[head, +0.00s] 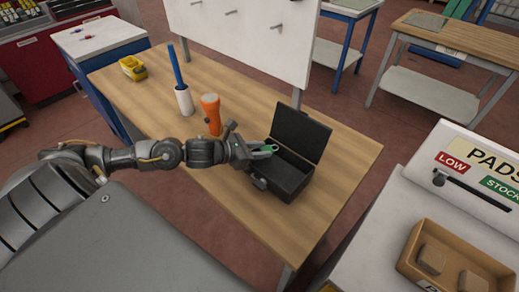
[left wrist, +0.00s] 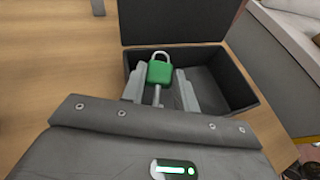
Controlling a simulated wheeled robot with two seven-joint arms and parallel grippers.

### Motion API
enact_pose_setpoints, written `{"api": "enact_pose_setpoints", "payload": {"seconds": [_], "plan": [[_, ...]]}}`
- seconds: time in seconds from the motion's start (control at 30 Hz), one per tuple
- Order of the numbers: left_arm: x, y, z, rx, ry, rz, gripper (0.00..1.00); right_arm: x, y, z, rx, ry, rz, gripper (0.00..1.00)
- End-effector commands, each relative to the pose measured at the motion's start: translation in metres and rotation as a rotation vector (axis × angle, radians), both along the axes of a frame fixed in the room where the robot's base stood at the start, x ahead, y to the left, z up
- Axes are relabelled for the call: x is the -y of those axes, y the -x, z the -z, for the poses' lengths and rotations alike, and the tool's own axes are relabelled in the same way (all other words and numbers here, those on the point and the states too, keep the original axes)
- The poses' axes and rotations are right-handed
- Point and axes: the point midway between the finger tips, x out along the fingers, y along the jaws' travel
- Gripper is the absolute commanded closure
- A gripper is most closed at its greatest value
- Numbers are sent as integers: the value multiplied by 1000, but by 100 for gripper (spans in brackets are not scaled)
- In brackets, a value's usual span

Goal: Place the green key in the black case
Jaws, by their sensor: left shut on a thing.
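The green key (head: 267,149) is held at the end of my left arm. In the left wrist view the key (left wrist: 159,73) has a green head with a grey loop, and a grey shank runs down between the fingers. My left gripper (left wrist: 160,88) is shut on it; in the head view the gripper (head: 262,152) is at the left side of the black case (head: 286,190). The case is open, its lid (head: 300,133) raised at the back. In the left wrist view the key overlaps the case interior (left wrist: 208,86); its exact height above it cannot be told. My right gripper is not in view.
The wooden table (head: 240,215) also holds an orange torch (head: 211,114), a white holder with a blue rod (head: 184,100) and a yellow container (head: 132,68). A white board (head: 250,35) stands behind. A PADS unit with a cardboard bin (head: 455,260) is at right.

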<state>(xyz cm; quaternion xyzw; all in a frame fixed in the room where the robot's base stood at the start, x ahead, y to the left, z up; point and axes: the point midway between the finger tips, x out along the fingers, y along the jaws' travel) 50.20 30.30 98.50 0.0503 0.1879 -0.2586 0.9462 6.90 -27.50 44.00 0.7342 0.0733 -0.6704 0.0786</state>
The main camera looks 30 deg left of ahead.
Motion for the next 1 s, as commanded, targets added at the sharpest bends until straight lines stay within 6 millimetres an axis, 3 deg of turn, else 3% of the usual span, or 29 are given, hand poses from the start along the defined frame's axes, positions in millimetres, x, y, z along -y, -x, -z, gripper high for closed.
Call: {"api": "enact_pose_setpoints", "payload": {"seconds": [0.33,0.37,0.53,0.77,1.0], "plan": [[0,0,6,1,0,0,92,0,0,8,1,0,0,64],[0,0,6,0,0,0,69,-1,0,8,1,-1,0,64],[0,0,6,0,0,0,48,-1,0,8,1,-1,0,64],[0,0,5,0,0,0,48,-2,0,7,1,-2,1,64],[-2,2,-12,-2,-1,0,48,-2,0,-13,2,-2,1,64]]}}
